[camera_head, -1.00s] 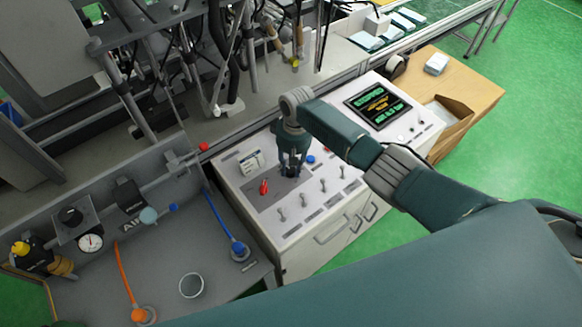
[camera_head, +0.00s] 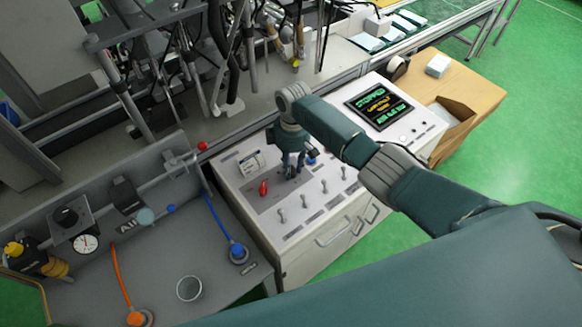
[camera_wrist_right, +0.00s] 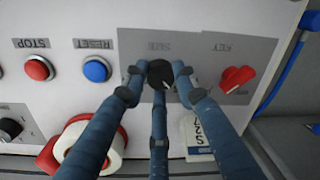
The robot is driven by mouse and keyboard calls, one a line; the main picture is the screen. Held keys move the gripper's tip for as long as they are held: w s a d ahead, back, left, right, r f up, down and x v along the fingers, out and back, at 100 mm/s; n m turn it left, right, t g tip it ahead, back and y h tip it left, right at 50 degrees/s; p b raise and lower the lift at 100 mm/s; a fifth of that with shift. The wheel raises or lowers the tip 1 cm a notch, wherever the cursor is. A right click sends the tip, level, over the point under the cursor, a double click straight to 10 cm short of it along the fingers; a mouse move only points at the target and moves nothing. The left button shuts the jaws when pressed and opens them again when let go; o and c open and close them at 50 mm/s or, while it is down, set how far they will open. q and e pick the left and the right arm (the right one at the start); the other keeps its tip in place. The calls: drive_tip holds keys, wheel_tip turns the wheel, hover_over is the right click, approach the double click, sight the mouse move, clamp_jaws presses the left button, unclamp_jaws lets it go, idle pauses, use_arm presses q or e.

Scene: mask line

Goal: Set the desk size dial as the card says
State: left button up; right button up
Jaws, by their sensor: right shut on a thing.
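The black size dial (camera_wrist_right: 160,74) sits on a grey plate under an upside-down SIZE label in the right wrist view. A pale mark shows at its lower right edge. My right gripper (camera_wrist_right: 160,82) has three blue-green fingers shut around this dial; in the head view the gripper (camera_head: 292,165) hides most of the dial from above. The white card (camera_wrist_right: 198,136) stands beside the plate, partly behind a finger, and its print is upside down and only partly readable. The card also shows in the head view (camera_head: 250,163). My left gripper is not in view.
A red key switch (camera_wrist_right: 237,79) is close beside the dial. A blue reset button (camera_wrist_right: 96,70), a red stop button (camera_wrist_right: 39,69) and a tape roll (camera_wrist_right: 90,150) lie on the other side. Several toggle switches (camera_head: 303,201) line the desk front. A lit screen (camera_head: 379,104) shows STOPPED.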

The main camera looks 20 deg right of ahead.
sight(292, 168)
drive_tip(key=shift+n, duration=0.3)
drive_tip(key=o, duration=1.1)
drive_tip(key=shift+o, duration=0.2)
drive_tip(key=shift+r, duration=0.1)
wheel_tip(292, 168, up, 12)
drive_tip(key=shift+w+d, duration=0.25)
drive_tip(key=shift+w, duration=0.1)
